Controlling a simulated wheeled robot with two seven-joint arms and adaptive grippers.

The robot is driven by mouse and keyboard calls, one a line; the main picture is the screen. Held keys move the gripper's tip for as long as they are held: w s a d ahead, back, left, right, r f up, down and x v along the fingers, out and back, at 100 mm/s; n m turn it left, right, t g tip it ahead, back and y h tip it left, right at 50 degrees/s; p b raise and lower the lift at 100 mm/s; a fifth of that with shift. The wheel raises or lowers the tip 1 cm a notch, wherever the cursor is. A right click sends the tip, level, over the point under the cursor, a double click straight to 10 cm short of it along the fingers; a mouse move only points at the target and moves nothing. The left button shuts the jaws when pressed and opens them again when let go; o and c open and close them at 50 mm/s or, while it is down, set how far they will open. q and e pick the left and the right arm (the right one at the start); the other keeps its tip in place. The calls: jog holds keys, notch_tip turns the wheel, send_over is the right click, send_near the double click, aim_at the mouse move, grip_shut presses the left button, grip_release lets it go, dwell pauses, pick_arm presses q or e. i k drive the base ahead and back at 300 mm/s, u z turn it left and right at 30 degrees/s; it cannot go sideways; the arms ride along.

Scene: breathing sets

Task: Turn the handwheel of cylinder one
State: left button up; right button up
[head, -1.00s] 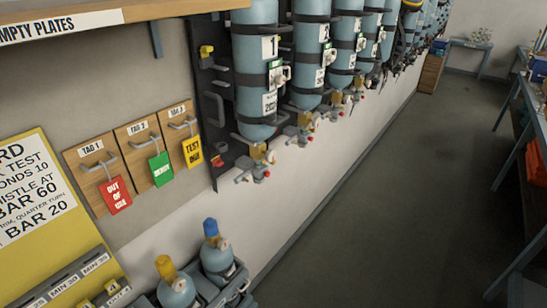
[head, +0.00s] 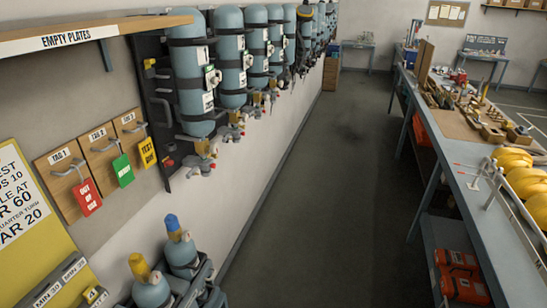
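Cylinder one (head: 192,75) hangs upside down at the near end of a wall row of blue-grey cylinders, held by dark straps to a dark back plate. Its brass valve (head: 205,148) and grey fittings (head: 203,165) are at its lower end. The handwheel is too small here to tell apart from the fittings. The number label seen earlier on the cylinder is now turned mostly edge-on. Neither of my grippers shows in the head view.
Hooks with red, green and yellow tags (head: 122,170) are left of the cylinder. Two cylinders with blue and yellow tops (head: 180,248) stand below. A workbench (head: 470,190) with yellow helmets (head: 520,180) runs along the right. The grey floor (head: 330,200) between is clear.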

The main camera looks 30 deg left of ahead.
aim_at(214, 148)
jog(key=u, duration=0.05)
jog(key=k, duration=0.3)
jog(key=z, duration=0.3)
jog(key=i, duration=1.5)
jog(key=u, duration=1.85)
jog(key=i, duration=0.6)
jog(key=u, duration=0.65)
